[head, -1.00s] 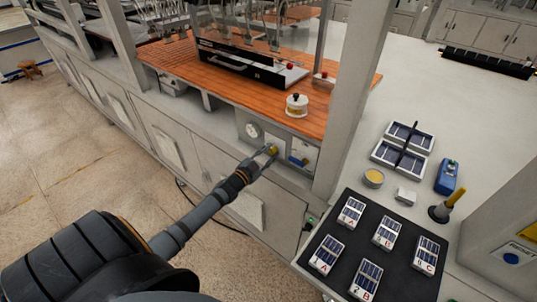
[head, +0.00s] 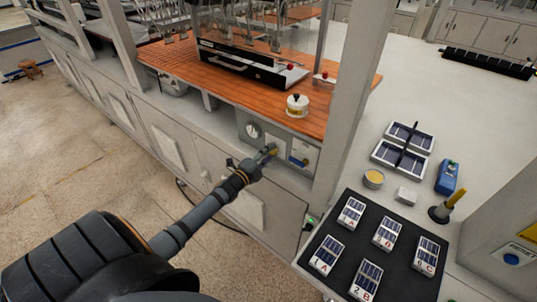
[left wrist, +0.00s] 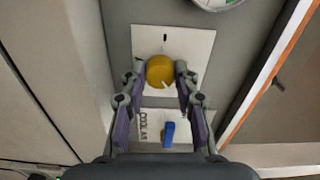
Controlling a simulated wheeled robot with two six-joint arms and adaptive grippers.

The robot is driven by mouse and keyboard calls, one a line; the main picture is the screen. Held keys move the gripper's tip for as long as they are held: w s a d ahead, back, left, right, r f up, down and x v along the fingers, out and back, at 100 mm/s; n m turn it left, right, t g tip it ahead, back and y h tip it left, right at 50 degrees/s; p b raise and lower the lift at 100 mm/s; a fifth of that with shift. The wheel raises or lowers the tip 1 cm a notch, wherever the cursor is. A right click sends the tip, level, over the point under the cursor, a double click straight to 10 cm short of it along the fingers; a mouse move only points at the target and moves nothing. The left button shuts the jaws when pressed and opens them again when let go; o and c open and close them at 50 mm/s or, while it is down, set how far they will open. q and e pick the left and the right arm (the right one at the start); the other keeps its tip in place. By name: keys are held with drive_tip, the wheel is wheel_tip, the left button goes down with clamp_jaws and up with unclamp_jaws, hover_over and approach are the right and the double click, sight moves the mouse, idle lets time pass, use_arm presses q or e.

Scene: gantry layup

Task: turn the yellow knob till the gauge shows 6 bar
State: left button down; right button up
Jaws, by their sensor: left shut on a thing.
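The yellow knob (left wrist: 160,70) sits on a white plate in the left wrist view, with a pale pointer mark towards its lower right. It also shows small in the head view (head: 273,150). My left gripper (left wrist: 160,73) is shut on the knob, one finger on each side. The round gauge (head: 253,131) is on the panel left of and above the knob in the head view. Only its lower rim (left wrist: 217,4) shows at the top of the left wrist view. Its reading cannot be made out. My right gripper is not in view.
A blue lever (left wrist: 168,133) on a lettered plate is close below the knob. The wooden bench top (head: 240,85) overhangs above the panel, and a grey post (head: 345,100) stands to its right. A dark mat (head: 335,282) with several labelled cell packs lies at right.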

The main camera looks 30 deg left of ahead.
use_arm(q)
drive_tip(key=m, duration=0.6)
drive_tip(key=shift+m, duration=0.3)
idle(0.4)
drive_tip(key=shift+f, duration=0.1)
drive_tip(key=c, duration=1)
unclamp_jaws()
drive_tip(key=shift+s, duration=0.1)
drive_tip(key=s, duration=1.2)
drive_tip(key=shift+a, duration=0.4)
